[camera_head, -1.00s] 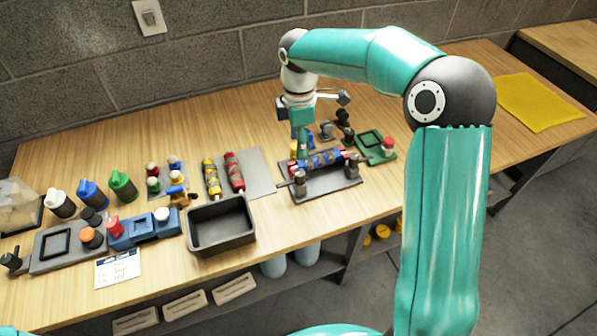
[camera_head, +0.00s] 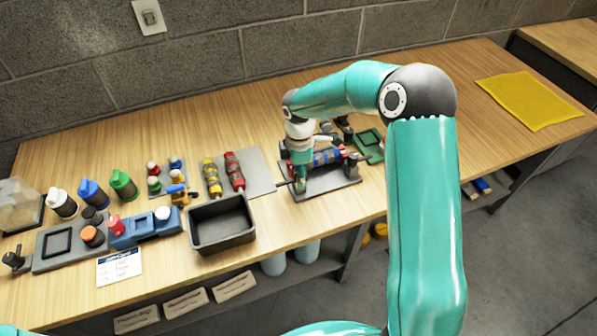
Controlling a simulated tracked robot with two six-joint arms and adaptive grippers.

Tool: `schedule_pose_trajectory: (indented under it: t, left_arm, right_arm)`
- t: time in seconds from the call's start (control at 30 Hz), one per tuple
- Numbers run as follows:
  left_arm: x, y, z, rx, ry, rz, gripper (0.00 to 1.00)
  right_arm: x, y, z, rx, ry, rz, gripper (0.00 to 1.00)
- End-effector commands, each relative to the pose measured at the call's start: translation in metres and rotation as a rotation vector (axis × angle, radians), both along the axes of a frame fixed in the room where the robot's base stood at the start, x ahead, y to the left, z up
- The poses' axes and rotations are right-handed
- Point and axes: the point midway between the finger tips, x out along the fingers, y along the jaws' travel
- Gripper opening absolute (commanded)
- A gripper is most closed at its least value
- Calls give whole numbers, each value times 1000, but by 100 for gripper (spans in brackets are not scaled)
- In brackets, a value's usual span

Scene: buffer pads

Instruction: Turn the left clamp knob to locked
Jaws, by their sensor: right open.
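The clamp fixture is a dark grey plate (camera_head: 325,187) on the bench, right of the black tray. It bears blue and red cylinders (camera_head: 328,157) lying across it. A knob (camera_head: 353,160) stands at its right end. The left clamp knob is at the plate's left end, mostly hidden under my right gripper (camera_head: 299,187); a thin dark bar (camera_head: 284,184) sticks out to the left there. My right gripper points down over that end and is open. I cannot tell whether its fingers touch the knob. My left gripper is not in view.
A black tray (camera_head: 221,243) stands left of the fixture. A grey board (camera_head: 262,172) with yellow and red rollers lies behind it. A green fixture (camera_head: 371,146) stands at the right. Bottles and a blue block (camera_head: 135,229) stand at the left. A yellow cloth (camera_head: 528,100) lies far right.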

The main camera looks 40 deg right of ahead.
Motion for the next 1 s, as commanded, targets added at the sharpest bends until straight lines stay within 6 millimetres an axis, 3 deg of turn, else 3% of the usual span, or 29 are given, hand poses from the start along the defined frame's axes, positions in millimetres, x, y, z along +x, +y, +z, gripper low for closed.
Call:
schedule_pose_trajectory:
  t: [0.03,0.37,0.73,1.0]
  left_arm:
    - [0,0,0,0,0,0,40]
    - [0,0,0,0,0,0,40]
    - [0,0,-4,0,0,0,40]
    - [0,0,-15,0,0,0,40]
  right_arm:
    - [0,0,0,0,0,0,54]
    - [0,0,1,0,-1,0,0]
    - [1,0,0,0,-3,-42,0]
    - [1,0,-1,-1,-4,-191,0]
